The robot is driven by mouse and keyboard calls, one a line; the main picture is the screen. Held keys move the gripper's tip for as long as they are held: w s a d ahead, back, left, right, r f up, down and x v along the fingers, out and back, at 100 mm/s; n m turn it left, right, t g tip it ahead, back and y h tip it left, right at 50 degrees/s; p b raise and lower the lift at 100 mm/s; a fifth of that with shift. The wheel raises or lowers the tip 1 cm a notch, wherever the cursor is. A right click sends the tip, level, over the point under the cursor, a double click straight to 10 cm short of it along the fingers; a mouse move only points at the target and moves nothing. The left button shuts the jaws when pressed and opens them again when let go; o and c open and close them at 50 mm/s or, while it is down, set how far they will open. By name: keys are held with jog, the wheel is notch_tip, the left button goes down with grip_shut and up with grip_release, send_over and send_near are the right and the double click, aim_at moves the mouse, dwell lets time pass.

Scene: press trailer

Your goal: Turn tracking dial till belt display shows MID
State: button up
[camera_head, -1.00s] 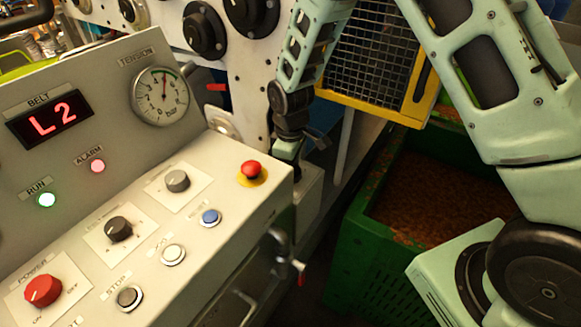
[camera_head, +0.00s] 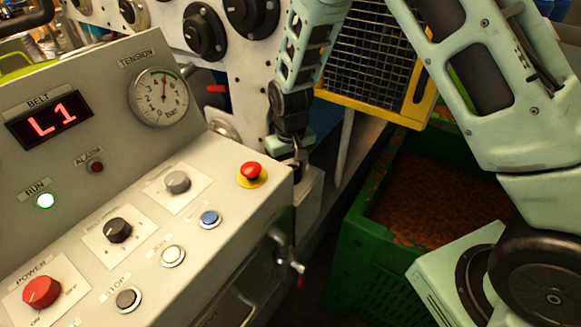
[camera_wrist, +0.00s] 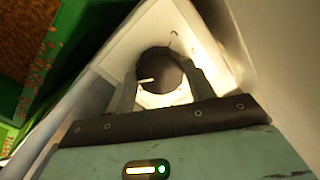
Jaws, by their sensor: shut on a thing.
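The belt display (camera_head: 48,118) on the console reads L1 in red. In the wrist view a dark round dial (camera_wrist: 160,72) with a pale pointer mark sits on a lit white surface. My gripper (camera_wrist: 160,85) has its two fingers on either side of this dial and is shut on it. In the head view my gripper (camera_head: 292,155) is at the far right end of the console, by a small pale box (camera_head: 308,190). The dial is hidden there.
The console holds a red power knob (camera_head: 42,291), a black knob (camera_head: 118,230), a grey knob (camera_head: 177,182), a red mushroom button (camera_head: 251,170) and several push buttons. A green crate (camera_head: 350,250) of brown pieces stands to the right.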

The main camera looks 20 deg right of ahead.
dwell(0.3)
jog(key=o, duration=1)
jog(key=shift+c, duration=0.2)
jog(key=shift+r, duration=0.1)
notch_tip(320, 180, up, 17)
jog(key=b, duration=0.2)
jog(key=shift+r, duration=0.15)
